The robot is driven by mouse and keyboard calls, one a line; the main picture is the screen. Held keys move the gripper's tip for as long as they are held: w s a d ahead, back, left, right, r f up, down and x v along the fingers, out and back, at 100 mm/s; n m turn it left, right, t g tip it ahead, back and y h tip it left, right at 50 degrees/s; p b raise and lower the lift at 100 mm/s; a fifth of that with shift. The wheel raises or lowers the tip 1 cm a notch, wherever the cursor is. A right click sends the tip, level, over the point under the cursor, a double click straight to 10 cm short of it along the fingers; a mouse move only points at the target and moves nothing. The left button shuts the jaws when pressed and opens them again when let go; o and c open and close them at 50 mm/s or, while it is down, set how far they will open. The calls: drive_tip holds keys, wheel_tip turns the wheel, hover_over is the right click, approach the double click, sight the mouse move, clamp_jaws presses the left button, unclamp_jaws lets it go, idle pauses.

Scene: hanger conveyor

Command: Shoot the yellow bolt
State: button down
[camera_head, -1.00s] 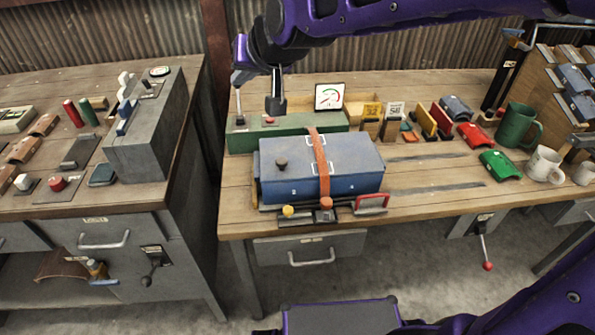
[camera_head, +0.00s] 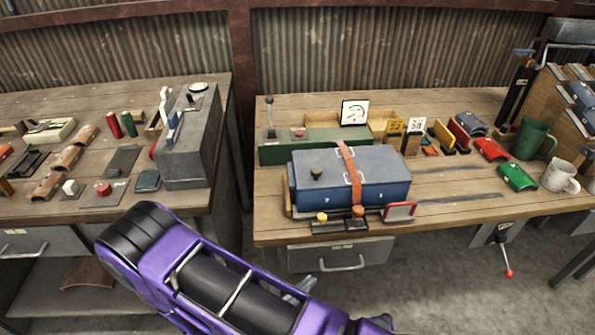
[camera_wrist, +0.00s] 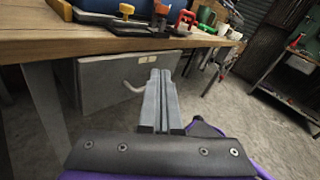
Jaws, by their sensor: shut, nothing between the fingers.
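A yellow knob (camera_head: 321,217), seemingly the yellow bolt's, sits on a dark fitting (camera_head: 335,226) at the bench's front edge, before the blue box. An orange knob (camera_head: 357,211) is just right of it. In the wrist view the yellow knob (camera_wrist: 126,9) shows near the top edge, with the orange knob (camera_wrist: 161,9) beside it. My gripper (camera_wrist: 162,73) is shut and empty, its fingers together. It appears below the bench top, in front of a grey drawer (camera_wrist: 105,85), apart from the knobs. In the head view my purple arm hides most of it.
The blue box (camera_head: 385,185) with an orange strap stands behind the fitting. A red handle (camera_head: 400,209) is at the fitting's right. The drawer's handle (camera_wrist: 133,88) juts out close to my fingers. Mugs and a red-knobbed lever (camera_head: 508,272) are at right.

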sight(320, 220)
drive_tip(key=w+a+r+m+y, duration=0.1)
drive_tip(key=w+a+r, duration=0.3)
drive_tip(key=a+r, duration=0.2)
drive_tip(key=shift+a+r+m, duration=0.2)
drive_tip(key=shift+r+m, duration=0.05)
drive_tip(key=shift+m, duration=0.15)
drive_tip(key=x, duration=1.4)
drive_tip(key=shift+w+a+r, duration=0.1)
drive_tip(key=d, duration=0.5)
drive_tip(key=shift+d, duration=0.1)
